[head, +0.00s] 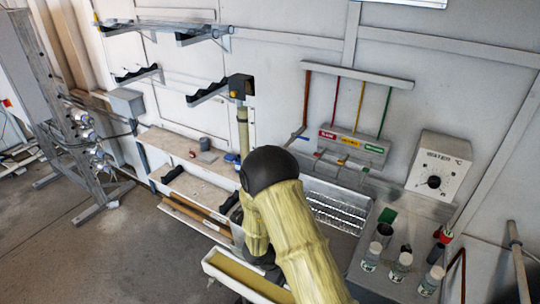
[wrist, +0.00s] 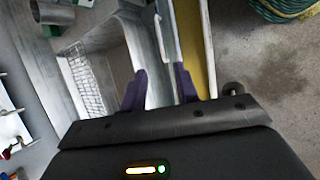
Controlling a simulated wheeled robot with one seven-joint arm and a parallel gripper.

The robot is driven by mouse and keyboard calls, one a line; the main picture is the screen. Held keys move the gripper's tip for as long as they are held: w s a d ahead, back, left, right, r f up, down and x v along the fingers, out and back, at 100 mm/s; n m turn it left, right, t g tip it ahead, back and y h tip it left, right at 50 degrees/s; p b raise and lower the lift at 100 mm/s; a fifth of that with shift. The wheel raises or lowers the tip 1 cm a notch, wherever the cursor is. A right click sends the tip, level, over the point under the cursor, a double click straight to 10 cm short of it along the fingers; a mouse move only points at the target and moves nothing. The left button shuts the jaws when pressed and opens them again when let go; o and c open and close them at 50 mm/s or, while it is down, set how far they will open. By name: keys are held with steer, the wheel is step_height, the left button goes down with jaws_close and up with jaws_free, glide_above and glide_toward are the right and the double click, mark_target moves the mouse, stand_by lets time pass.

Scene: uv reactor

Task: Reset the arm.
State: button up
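My arm shows in the head view as yellow-tan, bamboo-patterned links with a large black joint in the middle of the picture. It is folded in front of the bench and sink. I cannot clearly make out my gripper there. In the wrist view the two purple fingers of my gripper (wrist: 160,88) stand apart with nothing visible between them. Beyond them are a grey metal surface and a yellow strip with a pale edge (wrist: 188,40). I cannot tell how far the fingertips are from these.
A metal sink with a wire rack (head: 338,210) lies right of my arm. Several jars (head: 400,266) stand on the counter under a WATER dial box (head: 438,168). A pale-rimmed yellow trough (head: 240,280) is low in front. Wall racks (head: 170,30) hang at upper left. Floor at left is open.

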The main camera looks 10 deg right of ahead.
steer(key=w+a+r+m+t+y, duration=0.1)
steer(key=w+r+m+t+y, duration=0.15)
steer(key=r, duration=0.35)
steer(key=w+a+r+m+t+y, duration=0.1)
steer(key=r+m+y, duration=0.15)
steer(key=r, duration=0.35)
steer(key=s+d+r+m+g, duration=0.1)
steer(key=s+d+r+m, duration=0.1)
steer(key=s+r, duration=0.2)
steer(key=s+d+r+m+g+y+b, duration=0.1)
steer(key=s+r, duration=0.4)
steer(key=s, duration=0.6)
steer(key=shift+d+r+m+y+b, duration=0.25)
steer(key=shift+d+m+y+b, duration=0.05)
steer(key=shift+d+m, duration=0.6)
